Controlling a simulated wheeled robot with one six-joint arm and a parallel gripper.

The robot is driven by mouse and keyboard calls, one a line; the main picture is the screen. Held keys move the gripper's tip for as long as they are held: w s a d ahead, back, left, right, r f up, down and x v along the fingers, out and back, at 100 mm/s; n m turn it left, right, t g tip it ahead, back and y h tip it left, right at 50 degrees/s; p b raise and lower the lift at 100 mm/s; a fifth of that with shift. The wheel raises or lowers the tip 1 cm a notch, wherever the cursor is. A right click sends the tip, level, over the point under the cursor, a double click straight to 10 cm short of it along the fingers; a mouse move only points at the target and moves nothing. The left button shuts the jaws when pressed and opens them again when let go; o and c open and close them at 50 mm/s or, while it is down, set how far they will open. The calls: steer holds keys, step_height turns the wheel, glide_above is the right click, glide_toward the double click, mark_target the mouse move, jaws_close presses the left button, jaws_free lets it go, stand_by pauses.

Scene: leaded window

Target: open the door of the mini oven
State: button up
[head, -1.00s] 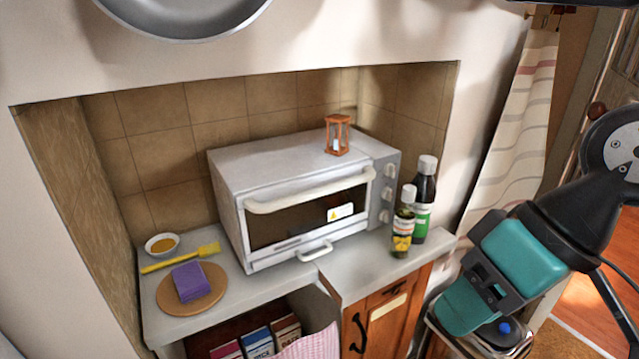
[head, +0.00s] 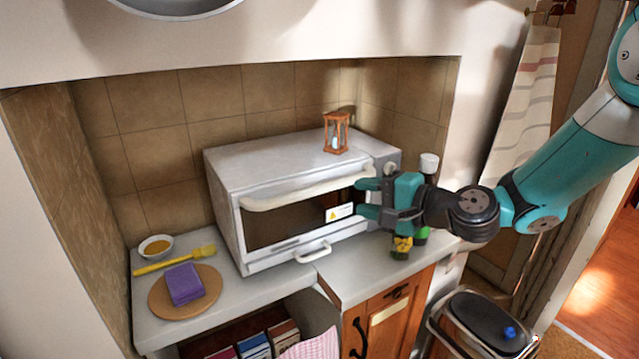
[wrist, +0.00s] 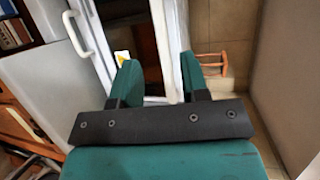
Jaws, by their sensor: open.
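The mini oven (head: 290,165) is a white box on the counter, its door (head: 290,222) shut. A pale bar handle (head: 300,189) runs along the door's top edge. My gripper (head: 358,198) is open and empty, sideways at the right end of the handle, with one finger above the other. In the wrist view my gripper (wrist: 160,62) has the handle (wrist: 167,45) showing between its two fingers; I cannot tell whether they touch it. My gripper hides the oven's lower knobs.
An hourglass (head: 336,132) stands on the oven. A dark bottle (head: 429,163) and an oil bottle (head: 401,246) stand right of it, partly hidden by my gripper. A purple cloth (head: 184,283) on a round board (head: 212,300), a yellow brush (head: 175,260) and a bowl (head: 156,247) lie left.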

mark_target(322, 191)
steer(key=p+x, duration=0.3)
steer(key=x, duration=0.8)
steer(key=shift+p, duration=0.3)
steer(key=shift+f, duration=0.1)
jaws_close()
